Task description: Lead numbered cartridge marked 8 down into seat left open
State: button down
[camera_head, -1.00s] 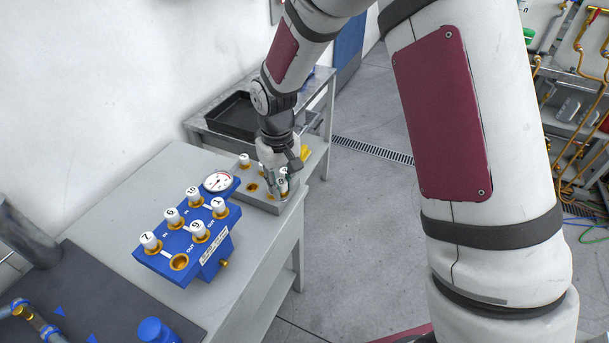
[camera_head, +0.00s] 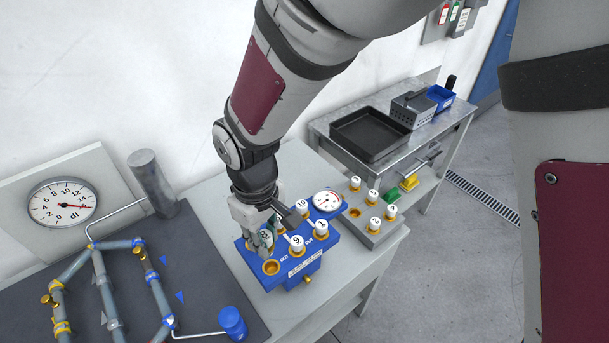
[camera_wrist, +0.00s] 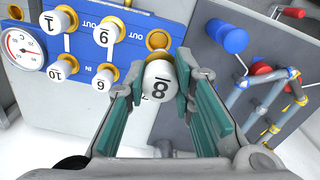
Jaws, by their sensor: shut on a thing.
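My gripper (camera_head: 258,240) is shut on the white cartridge marked 8 (camera_wrist: 160,88); its cap also shows between the fingers in the head view (camera_head: 265,235). The gripper is over the left end of the blue manifold (camera_head: 248,262). The open seat (camera_head: 271,267), a gold ring, is at the manifold's near left corner, just below and right of the fingers. In the wrist view the open seat (camera_wrist: 158,39) is above the cartridge, apart from it. Cartridge 9 (camera_head: 296,243) is beside the open seat. Cartridge 7 is hidden; a gold collar shows behind cartridge 8.
Cartridges 1 (camera_head: 321,228), 10 (camera_head: 303,207) and 6 (camera_wrist: 103,79) stand upright in the manifold close by. A dial gauge (camera_head: 327,201) is at its far end. A grey rack (camera_head: 373,238) with several cartridges is to the right. Pipework (camera_head: 100,275) lies at left.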

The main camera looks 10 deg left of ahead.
aim_at(270, 260)
jog(key=f, duration=0.1)
jog(key=f+b, duration=0.1)
jog(key=f, duration=0.2)
jog(key=shift+w+b, duration=0.25)
jog(key=shift+b, duration=0.05)
jog(key=shift+f+b, duration=0.35)
jog(key=shift+f, duration=0.45)
jog(key=shift+s+f, duration=0.1)
dwell(0.4)
jog(key=shift+f, duration=0.2)
jog(key=shift+f, duration=1.6)
jog(key=c, duration=1.3)
grip_release()
